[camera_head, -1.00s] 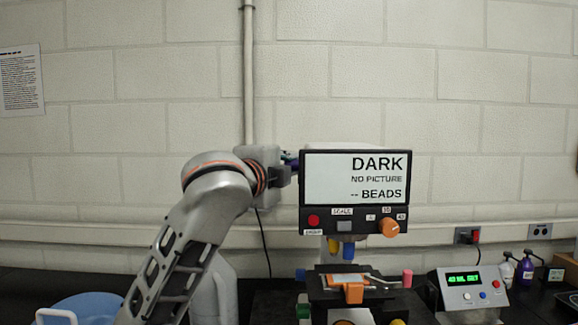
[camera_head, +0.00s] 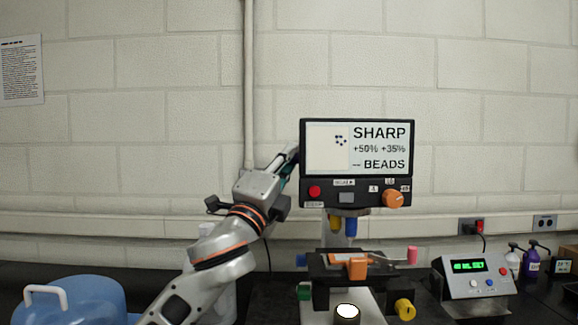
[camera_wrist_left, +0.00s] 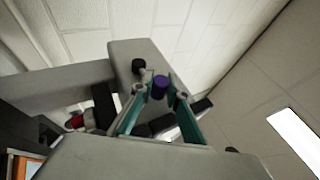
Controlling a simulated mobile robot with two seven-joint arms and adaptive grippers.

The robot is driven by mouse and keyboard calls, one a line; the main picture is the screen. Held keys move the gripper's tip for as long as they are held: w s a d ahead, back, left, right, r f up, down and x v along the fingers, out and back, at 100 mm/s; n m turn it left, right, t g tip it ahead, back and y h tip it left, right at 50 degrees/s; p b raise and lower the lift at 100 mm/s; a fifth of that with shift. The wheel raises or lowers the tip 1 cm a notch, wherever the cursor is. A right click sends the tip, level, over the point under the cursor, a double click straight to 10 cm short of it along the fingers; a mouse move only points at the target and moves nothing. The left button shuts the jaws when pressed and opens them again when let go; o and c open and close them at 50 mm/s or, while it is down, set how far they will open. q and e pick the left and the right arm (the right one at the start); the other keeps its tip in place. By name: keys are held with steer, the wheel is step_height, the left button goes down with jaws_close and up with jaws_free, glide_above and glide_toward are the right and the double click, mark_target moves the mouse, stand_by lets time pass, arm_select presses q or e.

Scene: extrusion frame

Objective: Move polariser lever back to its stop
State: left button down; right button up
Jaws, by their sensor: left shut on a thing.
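The microscope has a screen (camera_head: 358,148) reading "SHARP +50% +35% -- BEADS", with a small cluster of dark dots. My left arm reaches up to the screen's left edge, and the left gripper (camera_head: 288,160) goes partly behind it, so its fingertips are hidden in the head view. In the left wrist view, the teal fingers of the left gripper (camera_wrist_left: 158,98) are closed about a purple-tipped knob (camera_wrist_left: 160,82) in front of a grey housing (camera_wrist_left: 135,55). The knob appears to be the polariser lever's end; the rest of the lever is hidden. My right gripper is out of view.
Below the screen is the black stage (camera_head: 325,265) with an orange clip (camera_head: 357,269) and a lit lamp (camera_head: 347,311). A grey control box (camera_head: 472,277) stands right, and a blue tub (camera_head: 80,300) left. A wall pipe (camera_head: 249,80) runs behind my arm.

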arm_select(q)
steer(key=shift+f+h, duration=0.2)
steer(key=shift+h, duration=0.1)
steer(key=shift+m, duration=0.3)
steer(key=c, duration=1.9)
jaws_free()
steer(key=v, duration=1.2)
steer(key=shift+f, duration=0.1)
